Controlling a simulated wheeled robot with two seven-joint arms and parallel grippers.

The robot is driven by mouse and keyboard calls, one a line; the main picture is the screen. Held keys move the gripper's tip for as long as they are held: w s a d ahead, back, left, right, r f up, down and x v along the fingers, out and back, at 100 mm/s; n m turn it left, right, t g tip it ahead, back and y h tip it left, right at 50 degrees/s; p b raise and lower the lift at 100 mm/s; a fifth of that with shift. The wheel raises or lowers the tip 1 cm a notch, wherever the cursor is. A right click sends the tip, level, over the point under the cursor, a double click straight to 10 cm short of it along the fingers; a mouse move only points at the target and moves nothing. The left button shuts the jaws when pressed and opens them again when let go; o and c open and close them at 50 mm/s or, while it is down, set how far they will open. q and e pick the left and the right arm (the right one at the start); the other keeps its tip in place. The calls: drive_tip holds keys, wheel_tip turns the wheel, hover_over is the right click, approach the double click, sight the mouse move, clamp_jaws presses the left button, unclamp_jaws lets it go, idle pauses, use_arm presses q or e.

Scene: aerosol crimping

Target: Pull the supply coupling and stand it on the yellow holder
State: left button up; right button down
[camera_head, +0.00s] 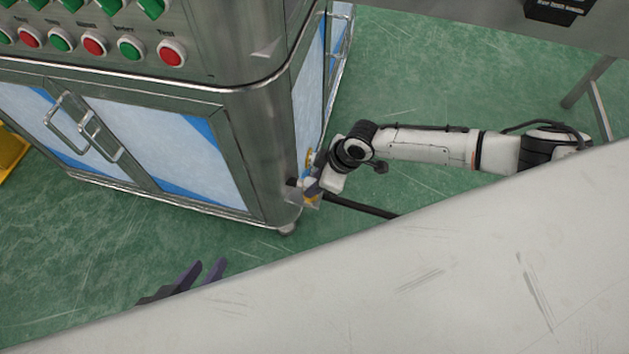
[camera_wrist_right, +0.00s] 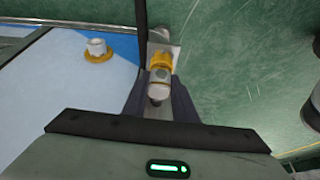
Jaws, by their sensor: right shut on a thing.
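My right gripper (camera_head: 313,188) is beside the front right corner of the steel cabinet. In the right wrist view its two dark fingers (camera_wrist_right: 159,98) are shut on the supply coupling (camera_wrist_right: 158,91), a small silver and white cylinder. A yellow collar (camera_wrist_right: 160,60) with a grey plate shows just beyond the coupling. I cannot tell whether this is the yellow holder, or whether the coupling touches it. A white fitting on a yellow ring (camera_wrist_right: 98,52) sits on the cabinet side, apart from the coupling. My left gripper (camera_head: 203,273) is low, its fingertips apart and empty; its rest is hidden.
The steel cabinet (camera_head: 255,150) fills the left, with buttons above its doors. A dark hose (camera_head: 365,208) runs right from near my right gripper and also shows in the wrist view (camera_wrist_right: 142,20). A yellow object (camera_head: 10,150) stands far left. Green floor is open between.

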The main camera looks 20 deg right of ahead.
drive_tip(key=shift+f, duration=0.3)
idle(0.4)
idle(1.1)
drive_tip(key=shift+f, duration=0.1)
idle(0.3)
drive_tip(key=c, duration=1.4)
unclamp_jaws()
drive_tip(key=shift+o, duration=0.2)
